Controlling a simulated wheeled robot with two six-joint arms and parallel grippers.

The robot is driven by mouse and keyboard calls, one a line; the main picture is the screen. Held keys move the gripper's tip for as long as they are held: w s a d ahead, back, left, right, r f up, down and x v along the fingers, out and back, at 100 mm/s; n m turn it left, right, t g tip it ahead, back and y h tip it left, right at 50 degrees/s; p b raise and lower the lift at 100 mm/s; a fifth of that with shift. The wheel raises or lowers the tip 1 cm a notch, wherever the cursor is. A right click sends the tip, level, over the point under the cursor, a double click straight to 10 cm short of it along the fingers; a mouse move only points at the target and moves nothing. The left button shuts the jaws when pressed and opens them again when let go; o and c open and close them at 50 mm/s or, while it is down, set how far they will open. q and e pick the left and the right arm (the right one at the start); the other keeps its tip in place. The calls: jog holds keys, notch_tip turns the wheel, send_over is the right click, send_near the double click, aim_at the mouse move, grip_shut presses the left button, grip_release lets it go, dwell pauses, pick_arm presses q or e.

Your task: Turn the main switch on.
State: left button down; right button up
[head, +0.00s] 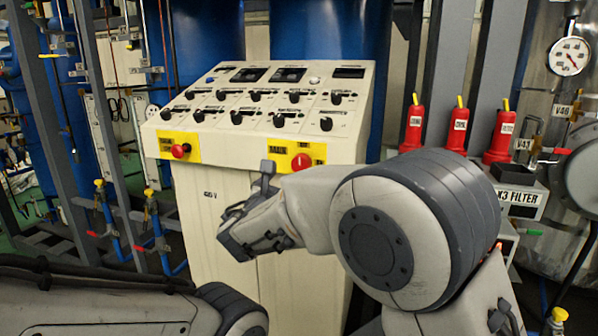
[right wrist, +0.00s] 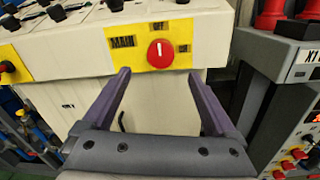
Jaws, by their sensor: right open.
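The main switch (head: 301,161) is a red round knob on a yellow plate marked MAIN, on the front edge of the cream control console (head: 215,215). In the right wrist view the main switch (right wrist: 160,53) lies just beyond the fingertips, slightly right of the middle between them. My right gripper (right wrist: 158,75) is open and empty, its two purple fingers apart and pointing at the yellow plate, with no visible contact. In the head view my right arm reaches in front of the console, and its fingers are mostly hidden. My left arm shows at the lower left; its gripper is out of view.
A second red knob (head: 180,150) on a yellow plate sits left on the console. Several black knobs cover the sloped panel (head: 255,98). Pipes and a frame stand left.

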aim_at(299, 167)
jog(key=p+x, duration=0.1)
jog(key=x, duration=0.8)
jog(key=shift+d, duration=0.15)
jog(key=c, duration=1.4)
jog(key=shift+o, duration=0.2)
jog(key=shift+f+m+b, duration=0.15)
jog(key=shift+m+b, duration=0.15)
jog(key=shift+b, duration=0.1)
jog(key=shift+m+h+b, duration=0.5)
jog(key=shift+m+b, duration=8.5)
jog(key=shift+b, duration=1.9)
